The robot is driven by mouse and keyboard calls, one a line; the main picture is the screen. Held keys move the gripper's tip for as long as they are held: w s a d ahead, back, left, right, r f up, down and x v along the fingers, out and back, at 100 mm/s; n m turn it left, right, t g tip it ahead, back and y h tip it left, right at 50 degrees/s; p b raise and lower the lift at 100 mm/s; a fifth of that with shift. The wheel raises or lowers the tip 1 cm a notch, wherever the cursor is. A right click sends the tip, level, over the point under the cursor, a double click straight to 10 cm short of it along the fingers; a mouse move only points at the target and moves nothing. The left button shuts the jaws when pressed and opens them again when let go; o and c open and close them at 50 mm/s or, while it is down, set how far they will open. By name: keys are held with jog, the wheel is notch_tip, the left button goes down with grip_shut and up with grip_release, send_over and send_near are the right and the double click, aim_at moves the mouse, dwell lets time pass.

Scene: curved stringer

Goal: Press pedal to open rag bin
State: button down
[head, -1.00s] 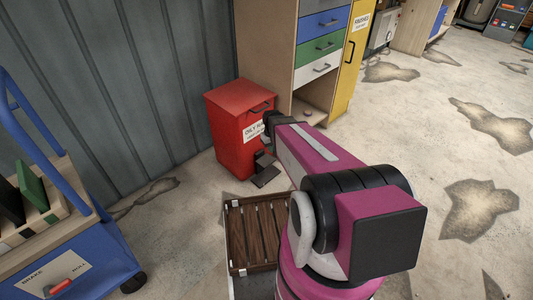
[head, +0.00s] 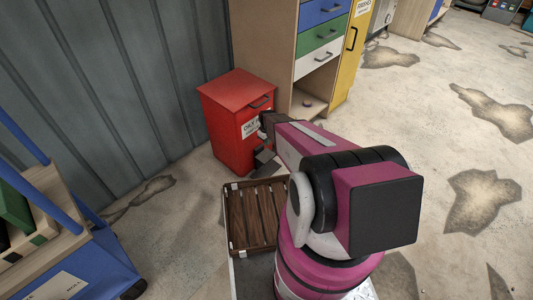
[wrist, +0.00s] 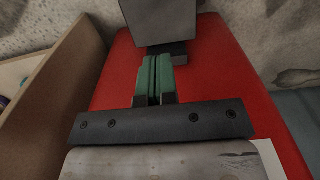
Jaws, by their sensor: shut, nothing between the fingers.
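The red rag bin (head: 228,108) stands against the corrugated wall, its lid down. A white label (head: 250,130) is on its front, partly hidden by my arm. The dark pedal (head: 265,160) sticks out low at the bin's front, partly covered by my arm. In the wrist view, the red bin (wrist: 112,75) fills the middle and the dark grey pedal (wrist: 160,22) is at the top. My gripper (wrist: 158,60) is shut and empty, its green-padded fingertips pointing at the pedal's near edge. I cannot tell whether they touch it.
A wooden cabinet (head: 284,50) with drawers stands just right of the bin. A slatted wooden tray (head: 232,218) lies in front of the bin. A blue cart (head: 85,265) is at the lower left. Open, stained floor (head: 430,120) lies to the right.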

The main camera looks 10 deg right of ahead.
aim_at(267, 156)
jog(key=shift+f, duration=0.1)
notch_tip(267, 156, down, 10)
jog(key=shift+r, duration=0.1)
dwell(0.4)
jog(key=shift+f, duration=2.45)
notch_tip(267, 156, up, 10)
jog(key=shift+s+f, duration=0.1)
jog(key=shift+f, duration=0.15)
jog(key=shift+r, duration=0.55)
